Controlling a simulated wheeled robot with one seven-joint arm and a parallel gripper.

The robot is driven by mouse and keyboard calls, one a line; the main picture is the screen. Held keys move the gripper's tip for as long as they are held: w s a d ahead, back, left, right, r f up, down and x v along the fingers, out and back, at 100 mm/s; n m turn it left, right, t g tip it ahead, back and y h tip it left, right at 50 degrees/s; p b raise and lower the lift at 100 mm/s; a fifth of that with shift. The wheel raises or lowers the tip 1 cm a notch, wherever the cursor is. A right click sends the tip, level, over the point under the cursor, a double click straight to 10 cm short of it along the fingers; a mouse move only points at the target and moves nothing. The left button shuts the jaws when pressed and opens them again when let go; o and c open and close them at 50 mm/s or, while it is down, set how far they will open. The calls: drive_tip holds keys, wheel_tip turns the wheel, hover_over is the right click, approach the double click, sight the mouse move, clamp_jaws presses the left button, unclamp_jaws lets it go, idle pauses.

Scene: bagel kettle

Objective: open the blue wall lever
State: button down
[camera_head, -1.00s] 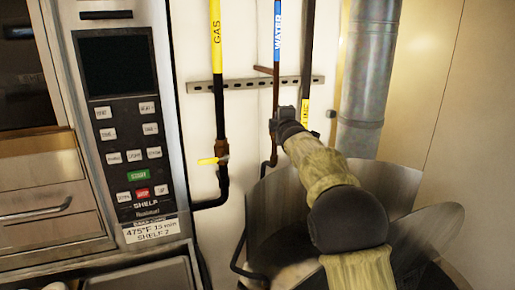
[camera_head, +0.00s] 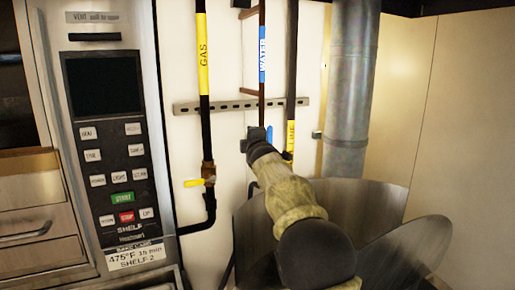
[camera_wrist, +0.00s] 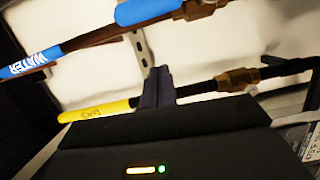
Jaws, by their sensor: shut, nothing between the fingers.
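The blue wall lever (camera_wrist: 148,10) shows at the top edge of the wrist view, lying along the water pipe beside its brass valve (camera_wrist: 203,7). In the head view only a small blue sliver (camera_head: 270,133) of it shows at the right of my gripper; the rest is hidden. The water pipe has a blue WATER label (camera_head: 263,55). My gripper (camera_head: 257,133) is shut and empty in front of the wall by this pipe. In the wrist view its closed fingers (camera_wrist: 157,84) point between the blue lever and the gas pipe, apart from the lever.
The gas pipe with a yellow GAS label (camera_head: 202,55) and yellow lever (camera_head: 194,183) is to the left. Another yellow-labelled pipe (camera_head: 291,100) and a thick grey duct (camera_head: 350,80) are to the right. A metal kettle (camera_head: 370,210) stands below. An oven panel (camera_head: 110,140) is at left.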

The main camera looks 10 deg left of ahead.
drive_tip(key=b+v, duration=0.6)
drive_tip(key=v, duration=0.3)
drive_tip(key=shift+s+d, duration=0.3)
drive_tip(key=shift+d, duration=0.1)
drive_tip(key=shift+f, duration=0.15)
